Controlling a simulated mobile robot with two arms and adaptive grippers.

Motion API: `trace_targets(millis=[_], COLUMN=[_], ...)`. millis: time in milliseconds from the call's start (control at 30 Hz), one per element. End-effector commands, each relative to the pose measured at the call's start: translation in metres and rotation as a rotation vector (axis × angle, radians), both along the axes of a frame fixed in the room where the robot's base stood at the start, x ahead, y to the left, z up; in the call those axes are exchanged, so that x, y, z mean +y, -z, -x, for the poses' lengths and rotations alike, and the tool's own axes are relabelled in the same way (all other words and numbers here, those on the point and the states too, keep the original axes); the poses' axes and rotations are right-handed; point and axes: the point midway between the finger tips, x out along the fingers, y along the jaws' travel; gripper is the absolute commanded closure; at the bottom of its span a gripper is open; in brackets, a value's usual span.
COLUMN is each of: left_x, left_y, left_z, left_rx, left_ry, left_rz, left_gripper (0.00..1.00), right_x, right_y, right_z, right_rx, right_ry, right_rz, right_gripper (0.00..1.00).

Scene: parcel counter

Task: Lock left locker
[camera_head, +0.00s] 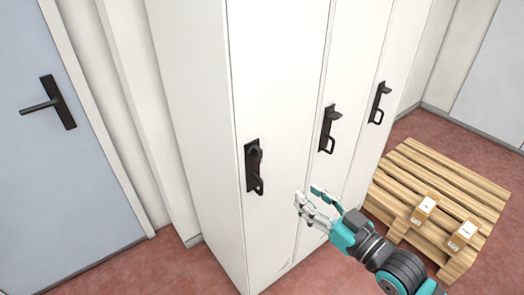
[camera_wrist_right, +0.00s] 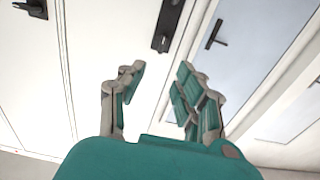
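The left locker (camera_head: 275,60) is the nearest of three tall white locker doors in the head view, and it looks closed. Its dark latch handle (camera_head: 253,168) is at mid-height on the door, and it also shows near the top of the right wrist view (camera_wrist_right: 168,24). The latch's pivoting part hangs downward along its plate. My right gripper (camera_head: 308,200) is open and empty, to the right of this latch and a little below it, apart from it. Its parted fingers also show in the right wrist view (camera_wrist_right: 157,88). My left gripper is not in view.
The middle locker's latch (camera_head: 328,130) and the far locker's latch (camera_head: 379,103) have their upper parts turned sideways. A wooden pallet (camera_head: 440,170) with small boxes (camera_head: 424,210) stands on the red floor at right. A blue-grey door (camera_head: 60,170) is at left.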

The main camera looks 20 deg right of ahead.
Motion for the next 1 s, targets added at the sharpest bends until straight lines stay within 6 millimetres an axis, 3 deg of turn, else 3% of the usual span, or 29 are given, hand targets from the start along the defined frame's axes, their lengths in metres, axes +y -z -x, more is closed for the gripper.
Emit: trace_targets(millis=[267,700,1000], left_x=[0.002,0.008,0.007], left_y=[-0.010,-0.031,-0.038], left_z=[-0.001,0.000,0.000], left_rx=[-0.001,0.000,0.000], left_ry=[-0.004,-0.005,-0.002], left_rz=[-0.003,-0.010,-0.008], left_gripper=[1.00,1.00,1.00], right_x=[0.013,0.045,0.059], right_y=[-0.010,-0.009,-0.007], right_z=[-0.027,-0.117,-0.156], right_rx=[-0.014,-0.011,-0.010], right_ry=[-0.007,-0.006,-0.006], right_rz=[-0.005,-0.004,-0.002], right_gripper=[0.66,0.66,0.66])
